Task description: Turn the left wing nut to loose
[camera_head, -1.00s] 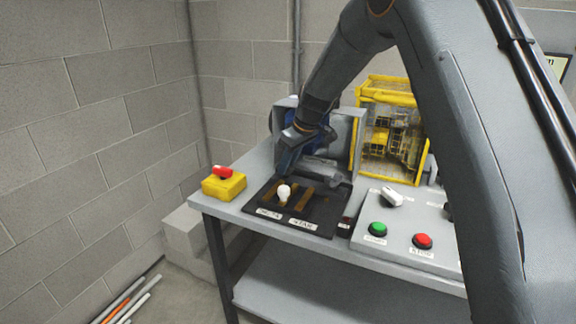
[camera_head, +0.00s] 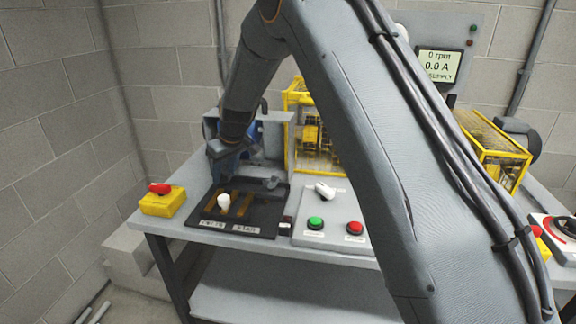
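My arm reaches down over the left part of the bench, and its gripper end (camera_head: 222,151) is beside a blue machine at the back. The fingers cannot be made out at this size, and neither can any gap between them. I cannot pick out the left wing nut for certain; it is small or hidden behind my arm. A small grey part (camera_head: 271,183) shows at the back right of the black plate (camera_head: 262,221), but I cannot tell what it is.
A white knob (camera_head: 223,202) stands on the black plate. A yellow box with a red top (camera_head: 161,199) is at left. A panel holds a white handle (camera_head: 324,190), green button (camera_head: 316,223) and red button (camera_head: 355,228). Yellow guards (camera_head: 499,148) and a display (camera_head: 440,65) stand behind.

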